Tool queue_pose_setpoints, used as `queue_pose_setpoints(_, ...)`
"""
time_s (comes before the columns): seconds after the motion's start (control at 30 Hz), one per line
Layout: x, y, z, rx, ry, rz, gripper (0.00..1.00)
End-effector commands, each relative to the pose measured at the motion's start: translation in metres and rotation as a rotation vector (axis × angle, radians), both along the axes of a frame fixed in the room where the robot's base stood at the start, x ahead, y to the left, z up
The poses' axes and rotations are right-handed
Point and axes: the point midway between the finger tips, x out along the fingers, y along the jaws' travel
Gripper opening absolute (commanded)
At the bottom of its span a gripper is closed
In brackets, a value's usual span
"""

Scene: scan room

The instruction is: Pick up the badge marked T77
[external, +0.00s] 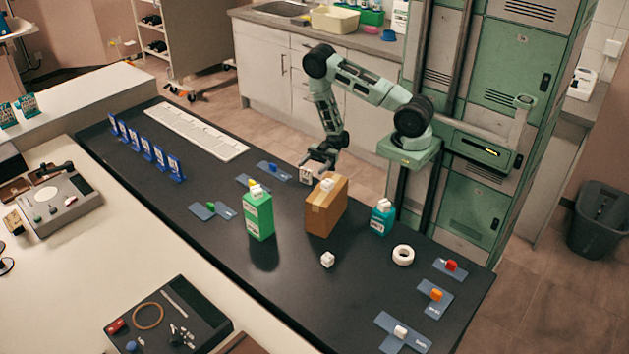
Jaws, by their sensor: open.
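Several flat blue badges with coloured knobs lie on the dark table (215,290). One with a blue knob (268,171), one with a yellow knob (244,181) and one with a green knob (222,212) lie left of the cardboard box. Ones with a red knob (444,267), an orange knob (434,305) and a white knob (391,325) lie at the right end. Their print is too small to read, so I cannot tell which is T77. My gripper (318,168) is open above the table's far side, behind the box. A small white block (306,175) shows beside its fingers.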

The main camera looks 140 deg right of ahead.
Motion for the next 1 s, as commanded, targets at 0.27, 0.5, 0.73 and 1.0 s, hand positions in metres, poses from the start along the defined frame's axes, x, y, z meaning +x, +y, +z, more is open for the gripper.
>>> queue_pose_setpoints(0.27, 0.039, 0.006, 0.001, 0.001, -0.002, 0.003, 0.67)
queue_pose_setpoints(0.5, 0.048, 0.007, 0.0, -0.001, -0.001, -0.001, 0.67)
queue_pose_setpoints(0.73, 0.048, 0.007, -0.001, -0.001, -0.001, 0.0, 0.34)
queue_pose_setpoints(1.0, 0.048, 0.007, 0.0, -0.001, -0.001, 0.0, 0.19)
